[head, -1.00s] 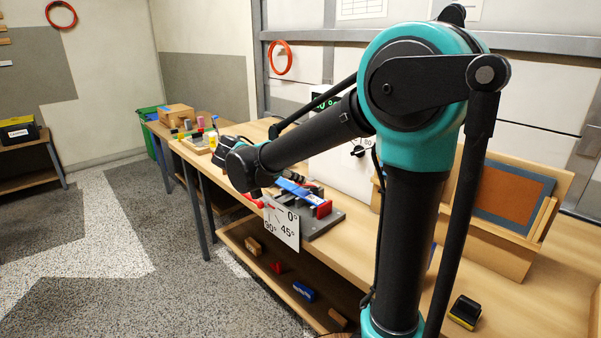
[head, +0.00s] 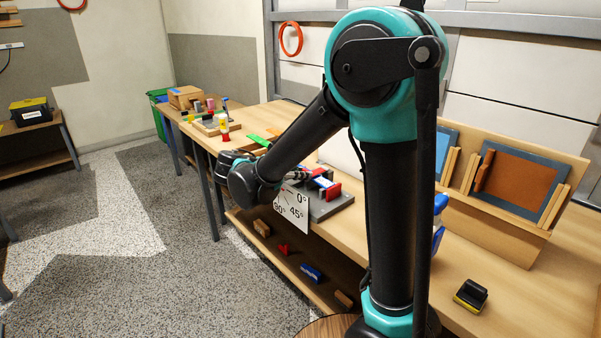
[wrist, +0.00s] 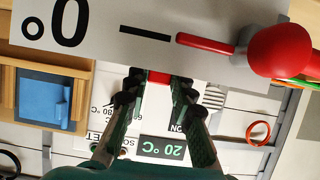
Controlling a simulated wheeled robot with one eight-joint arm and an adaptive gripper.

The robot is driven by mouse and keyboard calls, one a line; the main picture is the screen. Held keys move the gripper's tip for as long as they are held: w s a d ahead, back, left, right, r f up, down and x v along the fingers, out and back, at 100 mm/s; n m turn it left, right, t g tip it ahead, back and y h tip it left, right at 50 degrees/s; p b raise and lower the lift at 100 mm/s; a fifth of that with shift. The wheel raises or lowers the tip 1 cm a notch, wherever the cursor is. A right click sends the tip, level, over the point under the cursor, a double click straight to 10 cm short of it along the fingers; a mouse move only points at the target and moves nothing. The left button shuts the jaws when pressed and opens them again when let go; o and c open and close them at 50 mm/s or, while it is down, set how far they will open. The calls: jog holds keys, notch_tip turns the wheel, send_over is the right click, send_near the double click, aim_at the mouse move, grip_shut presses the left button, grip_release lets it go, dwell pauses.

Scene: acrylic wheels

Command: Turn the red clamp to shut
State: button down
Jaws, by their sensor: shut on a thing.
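The clamp's red end block (head: 332,191) and blue bar (head: 318,178) sit on a grey base on the bench. An angle card (head: 296,210) hangs at its front. In the wrist view, a red pointer (wrist: 205,42) with a big red knob (wrist: 280,52) lies in front of the card, its tip near the black line by the 0° mark. My gripper (wrist: 158,86) is shut on a red part (wrist: 158,77), apparently the clamp's, just past the card's edge. In the head view my gripper (head: 298,174) is at the clamp, and my arm hides part of it.
A wooden rack with framed panels (head: 515,185) stands on the bench at right. A black and yellow box (head: 470,295) lies near the front edge. Trays and a box (head: 187,97) stand at the far end. Loose blocks (head: 311,273) lie on the shelf below.

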jog(key=shift+s+f, duration=0.1)
jog(key=shift+f, duration=0.1)
jog(key=c, duration=1.3)
grip_release()
jog(key=shift+r, duration=0.1)
jog(key=v, duration=1.2)
